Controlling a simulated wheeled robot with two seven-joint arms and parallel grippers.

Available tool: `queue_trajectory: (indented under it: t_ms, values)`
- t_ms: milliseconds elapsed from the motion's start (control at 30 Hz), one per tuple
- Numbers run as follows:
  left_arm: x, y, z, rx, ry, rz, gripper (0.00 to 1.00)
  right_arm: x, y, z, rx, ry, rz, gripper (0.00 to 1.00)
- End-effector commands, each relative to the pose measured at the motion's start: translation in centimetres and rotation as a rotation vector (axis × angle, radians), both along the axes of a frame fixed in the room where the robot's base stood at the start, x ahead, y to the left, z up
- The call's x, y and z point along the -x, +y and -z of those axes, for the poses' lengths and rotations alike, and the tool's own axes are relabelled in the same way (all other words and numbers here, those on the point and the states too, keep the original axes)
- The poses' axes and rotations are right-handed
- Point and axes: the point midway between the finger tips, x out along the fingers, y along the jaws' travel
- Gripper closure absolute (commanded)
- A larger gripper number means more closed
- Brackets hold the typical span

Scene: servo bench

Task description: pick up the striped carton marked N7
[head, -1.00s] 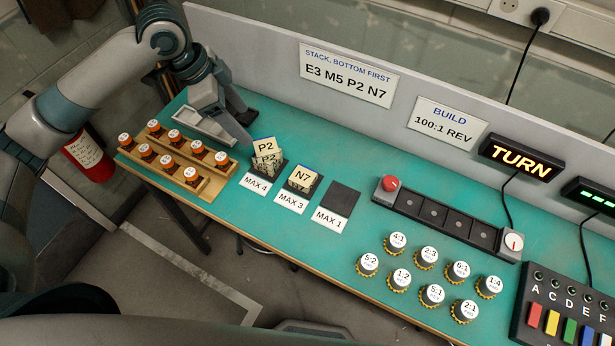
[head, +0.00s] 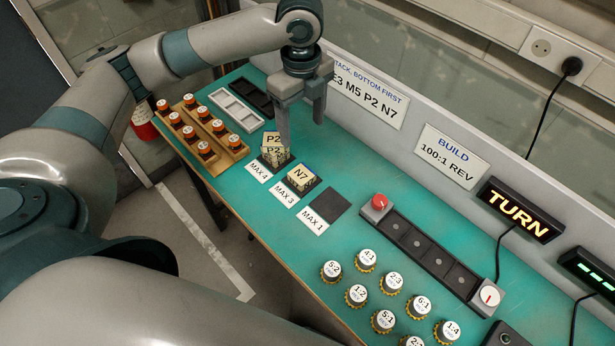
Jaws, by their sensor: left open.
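The cream carton marked N7 (head: 301,174) sits on the dark pad labelled MAX 3, and a blue edge shows along its back. My left gripper (head: 302,130) is open and empty, fingers pointing down, behind and above the N7 carton. One finger overlaps the P2 cartons (head: 271,152) in the picture; I cannot tell whether it touches them. The P2 cartons stand stacked on the MAX 4 pad, left of N7. My right gripper is not in view.
The MAX 1 pad (head: 329,203) is bare. Orange-capped bottles stand in a wooden rack (head: 236,153) at left. A white tray (head: 236,108) and a black tray (head: 252,95) lie behind. A back panel with signs (head: 452,152) borders the bench. Several labelled knobs (head: 356,295) stand in front.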

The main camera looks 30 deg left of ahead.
Motion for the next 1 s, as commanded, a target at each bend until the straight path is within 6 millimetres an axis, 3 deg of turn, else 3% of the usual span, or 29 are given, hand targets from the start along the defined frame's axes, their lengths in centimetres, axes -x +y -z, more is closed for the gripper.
queue_trajectory:
  t_ms: [133,367,633,1000]
  values:
    - [0.0,0.0,0.0,0.001,-0.001,-0.001,0.34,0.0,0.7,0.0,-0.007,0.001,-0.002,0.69]
    - [0.0,0.0,1.1,0.001,0.003,-0.002,0.34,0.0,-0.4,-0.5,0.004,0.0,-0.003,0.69]
    - [0.1,0.0,5.3,0.001,0.004,-0.002,0.34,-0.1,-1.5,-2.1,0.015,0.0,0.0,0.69]
    - [0.0,0.0,11.2,0.002,0.001,-0.002,0.34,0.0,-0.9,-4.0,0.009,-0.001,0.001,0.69]
